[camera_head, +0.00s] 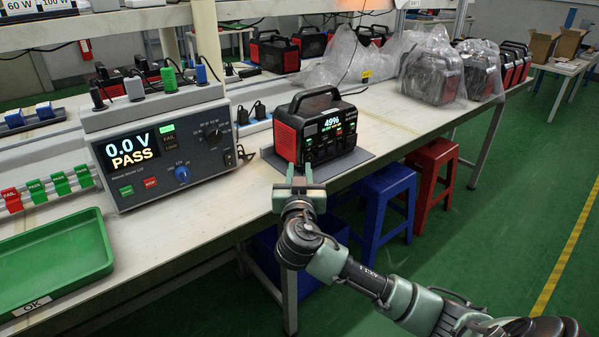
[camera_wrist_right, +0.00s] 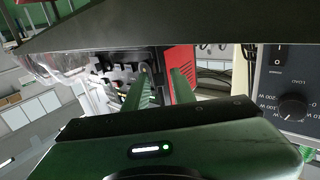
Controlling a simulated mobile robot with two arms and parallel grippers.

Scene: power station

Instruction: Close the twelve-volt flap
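The power station (camera_head: 315,130) is a black box with red sides and a top handle, standing on a dark grey mat (camera_head: 338,168). Its screen reads 49%, and dark sockets cover its front. The twelve-volt flap is too small to make out for sure. My right gripper (camera_head: 299,172) is in front of the station's lower front, near the mat's front edge. In the right wrist view, its two green fingers (camera_wrist_right: 163,85) stand apart, with the station's red side (camera_wrist_right: 181,70) and dark socket front beyond them. I see nothing held. My left gripper is not in view.
A tester (camera_head: 165,148) reading 0.0 V PASS stands left of the station. A green tray (camera_head: 52,262) is at the table's front left. Plastic-wrapped units (camera_head: 432,75) stand farther back. Blue (camera_head: 385,200) and red (camera_head: 434,175) stools are under the table's right side.

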